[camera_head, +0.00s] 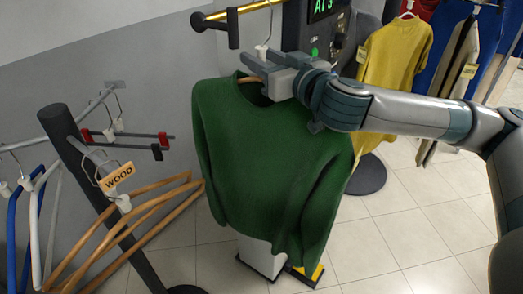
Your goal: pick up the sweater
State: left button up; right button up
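A green sweater (262,150) hangs on a wooden hanger (248,80), whose hook (262,45) rises toward a gold rail (245,9). My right gripper (252,68) reaches in from the right at the sweater's neck opening, close to the hanger's neck just below the hook. Its fingers point left, and the gripper hides part of the collar and hanger. I cannot tell whether the fingers are closed on the hanger. My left gripper is not in view.
A dark stand (70,140) at left carries wooden hangers (140,215) with a "WOOD" tag (117,177), plus blue and white hangers. A yellow shirt (397,55) hangs behind my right arm. A white box (262,258) and a yellow object (312,275) stand below the sweater.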

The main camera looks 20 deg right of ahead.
jog(key=shift+c, duration=0.2)
grip_shut()
jog(key=shift+r, duration=0.25)
